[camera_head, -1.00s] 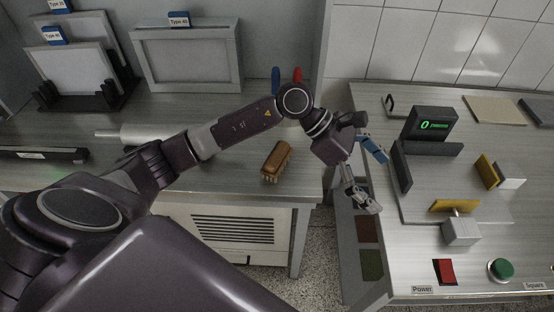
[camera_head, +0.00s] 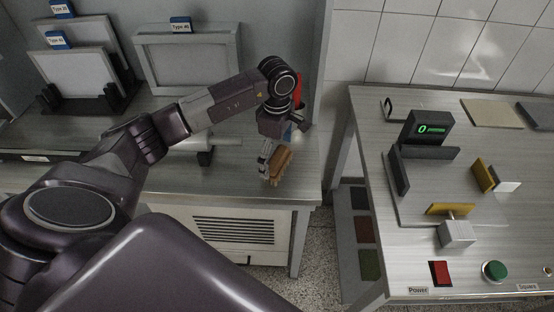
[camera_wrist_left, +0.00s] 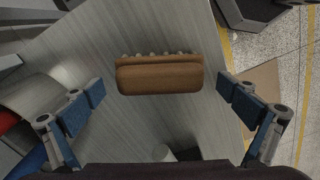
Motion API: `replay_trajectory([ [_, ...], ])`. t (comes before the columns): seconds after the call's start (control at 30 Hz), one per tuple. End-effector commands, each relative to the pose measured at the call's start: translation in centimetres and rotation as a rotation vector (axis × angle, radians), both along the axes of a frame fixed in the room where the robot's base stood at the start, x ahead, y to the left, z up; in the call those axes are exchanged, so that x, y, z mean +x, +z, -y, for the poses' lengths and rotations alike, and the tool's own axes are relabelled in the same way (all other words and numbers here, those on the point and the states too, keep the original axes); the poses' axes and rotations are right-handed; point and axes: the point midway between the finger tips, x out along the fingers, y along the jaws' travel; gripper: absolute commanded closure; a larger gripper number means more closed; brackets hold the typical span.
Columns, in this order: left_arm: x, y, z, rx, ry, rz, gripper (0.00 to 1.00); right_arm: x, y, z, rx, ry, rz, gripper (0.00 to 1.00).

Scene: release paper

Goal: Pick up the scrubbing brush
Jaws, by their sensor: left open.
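The scrubbing brush (camera_head: 281,165) has a brown wooden back and pale bristles and lies near the front right edge of the left-hand table. My left gripper (camera_head: 273,152) is right at the brush in the head view, partly covering it. In the left wrist view the brush (camera_wrist_left: 159,76) lies between the two blue-padded fingers (camera_wrist_left: 163,92), with clear gaps on both sides. The left gripper is open and not touching the brush. My right gripper is not seen.
The left-hand table (camera_head: 170,181) ends just right of the brush, with a gap and speckled floor beyond. A red-handled object (camera_head: 298,88) stands behind my gripper. The right-hand table (camera_head: 460,275) holds a scale with a green display (camera_head: 431,129) and buttons.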

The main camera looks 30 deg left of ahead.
Motion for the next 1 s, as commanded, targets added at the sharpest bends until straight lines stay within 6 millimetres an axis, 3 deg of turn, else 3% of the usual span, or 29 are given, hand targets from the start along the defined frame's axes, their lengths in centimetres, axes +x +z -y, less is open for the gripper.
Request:
replay_trajectory([
  [0.2, 0.0, -1.9, 0.1, -0.002, 0.000, 0.000, 0.00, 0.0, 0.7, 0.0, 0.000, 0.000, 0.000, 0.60],
  [0.4, 0.0, -2.0, 0.1, -0.002, 0.000, 0.001, 0.00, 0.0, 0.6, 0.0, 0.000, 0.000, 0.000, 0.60],
  [0.8, 0.1, -1.9, 0.1, -0.002, 0.000, 0.002, 0.44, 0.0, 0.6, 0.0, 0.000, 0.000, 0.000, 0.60],
  [1.0, 0.1, -1.9, 0.1, -0.002, 0.000, 0.002, 0.45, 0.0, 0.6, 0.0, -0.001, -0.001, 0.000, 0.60],
])
